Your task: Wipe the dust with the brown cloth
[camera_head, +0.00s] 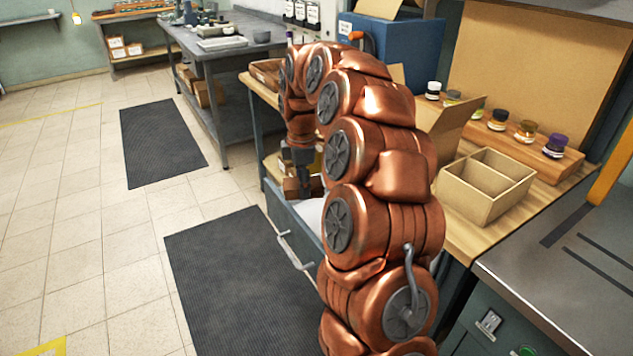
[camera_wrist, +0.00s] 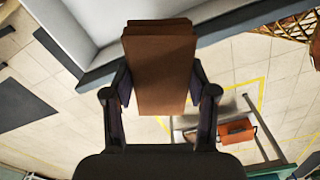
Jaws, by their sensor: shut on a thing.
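My gripper (camera_head: 303,172) hangs at the workbench's front left, over an open drawer (camera_head: 283,222) with a pale inside. In the wrist view my gripper (camera_wrist: 160,92) is shut on the brown cloth (camera_wrist: 160,60), with a finger on each side. The cloth looks like a folded, layered block and sticks out past the fingertips. It also shows in the head view (camera_head: 291,188), partly hidden by the gripper. The wrist view shows the drawer edge (camera_wrist: 150,50) behind the cloth. My arm hides much of the drawer. I cannot make out any dust in either view.
A divided cardboard box (camera_head: 487,190) stands on the wooden bench top (camera_head: 462,235). Small jars (camera_head: 527,131) stand on a wooden rack behind it. A blue bin (camera_head: 385,50) is at the back. A dark mat (camera_head: 245,280) lies on open floor to the left.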

